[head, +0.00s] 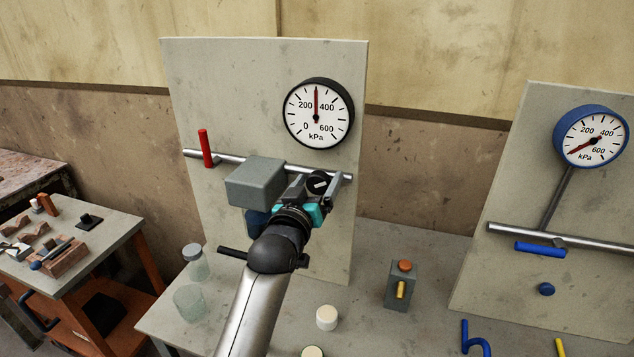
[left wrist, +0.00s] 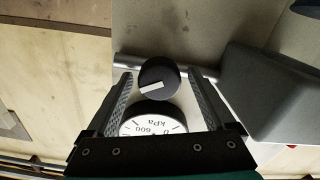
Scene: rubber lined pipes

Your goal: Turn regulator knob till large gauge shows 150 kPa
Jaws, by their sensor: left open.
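The large gauge (head: 318,113) has a black rim and hangs high on the left panel. Its red needle points straight up between 200 and 400, at about 300 kPa. The regulator knob (head: 317,182) is black with a white bar and sits at the pipe below the gauge. My left gripper (head: 317,190) is open, with its fingers on either side of the knob. In the left wrist view the knob (left wrist: 160,72) shows between the open fingers, with a gap to each. Part of the gauge face (left wrist: 153,125) shows there, upside down and partly hidden by the gripper. My right gripper is not in view.
A grey box (head: 257,183) is close beside my left gripper on the pipe, with a red lever (head: 205,148) further left. Glass jars (head: 190,302) and a grey block (head: 400,285) stand on the bench. A blue gauge (head: 591,136) is on the right panel.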

